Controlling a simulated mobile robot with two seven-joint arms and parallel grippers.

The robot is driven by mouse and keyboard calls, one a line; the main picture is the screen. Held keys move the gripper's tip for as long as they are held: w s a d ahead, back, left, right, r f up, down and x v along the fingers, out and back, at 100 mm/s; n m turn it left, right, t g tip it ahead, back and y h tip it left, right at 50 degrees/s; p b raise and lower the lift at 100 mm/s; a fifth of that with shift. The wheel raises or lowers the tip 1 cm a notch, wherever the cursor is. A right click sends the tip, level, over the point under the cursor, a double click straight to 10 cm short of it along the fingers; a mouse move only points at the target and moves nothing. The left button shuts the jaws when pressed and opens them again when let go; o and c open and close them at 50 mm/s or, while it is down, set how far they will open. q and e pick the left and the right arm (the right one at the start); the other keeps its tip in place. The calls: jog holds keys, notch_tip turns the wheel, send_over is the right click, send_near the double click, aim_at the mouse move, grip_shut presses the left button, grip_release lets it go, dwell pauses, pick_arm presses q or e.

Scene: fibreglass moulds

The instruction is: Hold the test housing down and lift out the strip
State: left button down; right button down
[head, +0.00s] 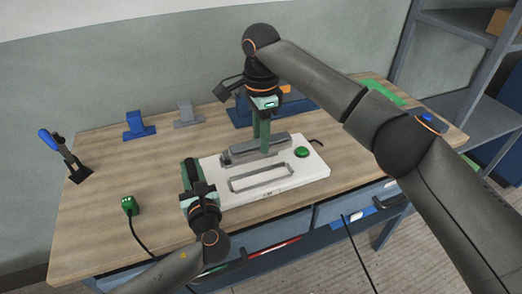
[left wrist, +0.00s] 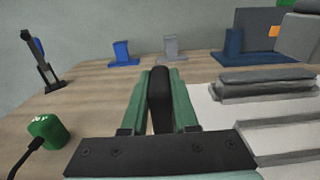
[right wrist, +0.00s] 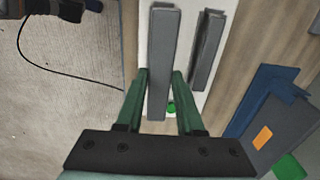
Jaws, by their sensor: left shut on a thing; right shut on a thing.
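The test housing (head: 309,172) is a flat white block on the bench with a long grey-rimmed slot (head: 262,177) and a green button (head: 302,152). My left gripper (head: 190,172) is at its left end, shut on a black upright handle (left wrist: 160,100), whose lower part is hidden. My right gripper (head: 264,148) points straight down over the housing, shut on the grey strip (right wrist: 162,50). The strip looks raised above the housing, with the slot showing empty in the head view. Another grey bar (right wrist: 207,50) lies beside it, behind the slot.
A blue stand (head: 138,126) and a grey stand (head: 189,114) are at the back. A blue-handled tool (head: 62,152) stands at the left. A cabled green box (head: 129,205) sits left of my left gripper. Bare bench lies between them. Shelving (head: 470,60) stands at the right.

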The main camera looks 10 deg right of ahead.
pick_arm(q)
jog(key=shift+f, duration=0.1)
pick_arm(e)
jog(key=shift+r, duration=0.35)
pick_arm(q)
jog(key=c, duration=0.6)
grip_release()
